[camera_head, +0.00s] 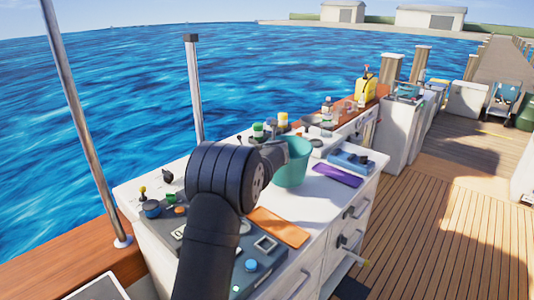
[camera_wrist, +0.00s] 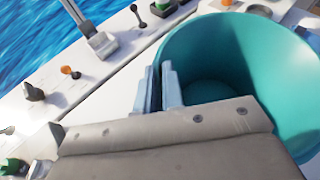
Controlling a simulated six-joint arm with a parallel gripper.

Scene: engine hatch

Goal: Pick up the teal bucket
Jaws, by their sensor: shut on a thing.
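The teal bucket (camera_head: 292,165) is on or just above the white counter top in the head view; I cannot tell whether its base touches. In the wrist view the bucket (camera_wrist: 265,70) fills the right side, its open mouth facing the camera and its inside empty. My gripper (camera_wrist: 172,85) is shut on the bucket's near left wall, one finger outside and one inside the rim. In the head view my gripper (camera_head: 278,153) reaches the bucket's left side, its fingertips partly hidden by my arm.
An orange flat thing (camera_head: 278,227) and a purple flat thing (camera_head: 337,175) lie on the counter near the bucket. A blue device (camera_head: 351,161) is to the right. Control panels with knobs (camera_head: 152,208) are at the left. Open water lies behind; the wooden deck (camera_head: 440,225) is clear.

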